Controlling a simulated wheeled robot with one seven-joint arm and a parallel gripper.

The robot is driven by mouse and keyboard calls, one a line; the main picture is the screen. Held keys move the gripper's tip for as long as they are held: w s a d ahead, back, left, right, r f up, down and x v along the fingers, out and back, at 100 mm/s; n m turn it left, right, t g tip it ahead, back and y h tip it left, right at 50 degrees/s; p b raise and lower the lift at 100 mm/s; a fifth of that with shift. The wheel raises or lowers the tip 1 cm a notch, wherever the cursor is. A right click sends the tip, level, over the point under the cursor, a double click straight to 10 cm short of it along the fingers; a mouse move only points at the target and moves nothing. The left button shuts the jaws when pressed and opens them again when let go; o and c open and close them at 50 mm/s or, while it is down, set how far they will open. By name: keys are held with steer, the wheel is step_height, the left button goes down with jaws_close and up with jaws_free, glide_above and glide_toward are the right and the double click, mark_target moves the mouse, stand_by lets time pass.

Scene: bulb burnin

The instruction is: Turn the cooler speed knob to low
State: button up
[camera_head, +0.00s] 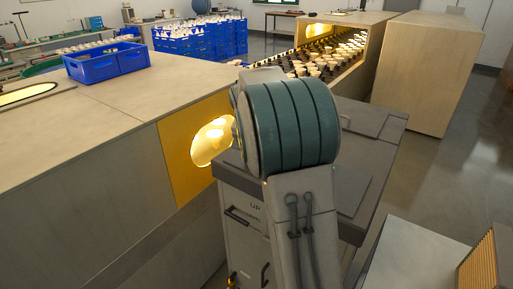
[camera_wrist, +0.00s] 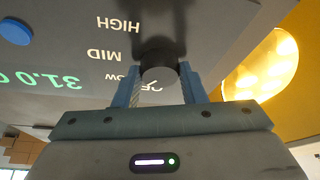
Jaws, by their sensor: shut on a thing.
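In the wrist view, my gripper (camera_wrist: 158,88) is shut on the cooler speed knob (camera_wrist: 160,77), a dark, round knob with a grey face, with one blue finger on each side. The knob sits on a grey panel (camera_wrist: 215,25). The panel's lettering appears upside down: HIGH (camera_wrist: 118,22), MID (camera_wrist: 104,53) and a partly covered word ending in OW (camera_wrist: 127,79). Faint marks near the knob's face are too unclear to read, so I cannot tell its setting. In the head view, my arm hides the gripper and the knob.
A green readout of 31.0 (camera_wrist: 42,79) and a blue button (camera_wrist: 15,32) are on the panel. A glowing opening (camera_head: 212,141) in a yellow panel is close to my arm. Blue crates (camera_head: 107,63) and a conveyor of bulbs (camera_head: 325,62) lie farther back.

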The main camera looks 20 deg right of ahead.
steer(key=shift+m, duration=0.5)
steer(key=o, duration=1)
steer(key=shift+r, duration=0.1)
steer(key=v, duration=0.4)
steer(key=b+v, duration=0.1)
steer(key=v, duration=0.8)
steer(key=shift+a+r, duration=0.3)
steer(key=shift+a, duration=0.05)
steer(key=s+a+f+n+y, duration=0.1)
steer(key=s+a+f+n, duration=0.1)
steer(key=s+f, duration=0.3)
steer(key=s+a+f+n+y, duration=0.1)
steer(key=s+a+f+n, duration=0.2)
steer(key=s, duration=1)
steer(key=s+a+f+n, duration=0.3)
steer(key=s+f+n, duration=0.1)
steer(key=s+f, duration=0.3)
steer(key=shift+s+f+y, duration=0.15)
steer(key=shift+s+y, duration=0.05)
steer(key=shift+s, duration=0.5)
steer(key=shift+s+f+y, duration=0.2)
steer(key=shift+s, duration=0.45)
